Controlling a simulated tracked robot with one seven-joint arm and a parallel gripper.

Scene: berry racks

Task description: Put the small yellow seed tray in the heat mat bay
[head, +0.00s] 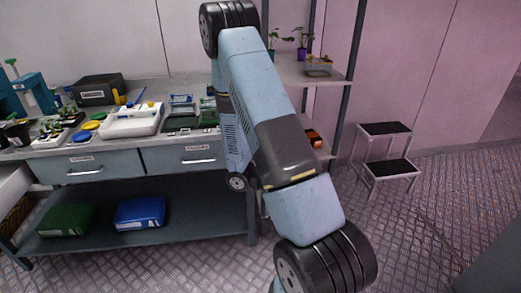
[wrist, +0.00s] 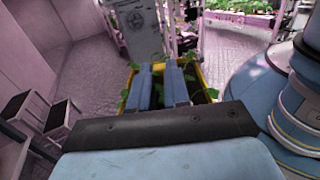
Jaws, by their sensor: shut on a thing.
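In the wrist view my gripper (wrist: 159,73) is shut on the small yellow seed tray (wrist: 202,74). Green leaves show inside the tray on both sides of my fingers. The fingers and palm hide much of the tray. The tray is held up, with the ribbed floor seen beyond it. In the head view my arm crosses the middle, and neither gripper nor tray shows. I cannot tell which place is the heat mat bay in these frames.
A workbench (head: 113,158) at the left holds a white tray (head: 133,122), a black case (head: 97,89) and several small items. A rack shelf (head: 335,77) with potted plants stands behind my arm. A step stool (head: 387,152) is at the right, with free floor before it.

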